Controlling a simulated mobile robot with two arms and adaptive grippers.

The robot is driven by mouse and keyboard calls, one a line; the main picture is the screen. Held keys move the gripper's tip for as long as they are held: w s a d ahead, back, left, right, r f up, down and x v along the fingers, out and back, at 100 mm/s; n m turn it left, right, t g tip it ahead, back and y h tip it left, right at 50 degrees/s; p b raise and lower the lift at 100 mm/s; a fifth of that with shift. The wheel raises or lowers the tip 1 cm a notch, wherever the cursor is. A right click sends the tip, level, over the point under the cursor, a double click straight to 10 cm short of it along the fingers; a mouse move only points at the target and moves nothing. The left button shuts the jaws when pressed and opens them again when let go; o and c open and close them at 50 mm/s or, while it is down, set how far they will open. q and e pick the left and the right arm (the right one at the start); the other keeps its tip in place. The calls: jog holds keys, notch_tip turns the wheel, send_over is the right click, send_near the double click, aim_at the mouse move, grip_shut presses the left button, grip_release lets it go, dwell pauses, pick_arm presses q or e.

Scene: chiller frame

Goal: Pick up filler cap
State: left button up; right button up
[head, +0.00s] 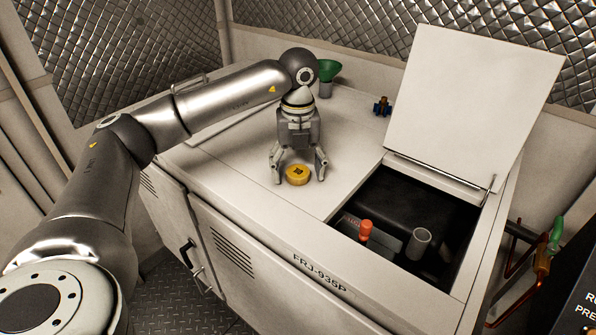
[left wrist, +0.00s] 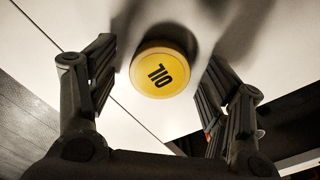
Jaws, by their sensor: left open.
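The filler cap (head: 297,174) is a round yellow cap lying on the white top of the chiller cabinet. My left gripper (head: 299,179) is open above the cap, with one finger on each side of it. In the left wrist view the cap (left wrist: 160,71) shows its top with the dark word "OIL", between the open fingers of the left gripper (left wrist: 163,90). The fingers look apart from the cap on both sides. My right gripper is in neither view.
An open hatch (head: 400,225) with a raised white lid (head: 470,105) lies to the right. In it are an orange-red handle (head: 366,230) and a grey pipe neck (head: 419,243).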

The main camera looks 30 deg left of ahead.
pick_arm(q)
jog(key=shift+c, duration=0.4)
jog(key=c, duration=0.8)
jog(key=shift+c, duration=0.2)
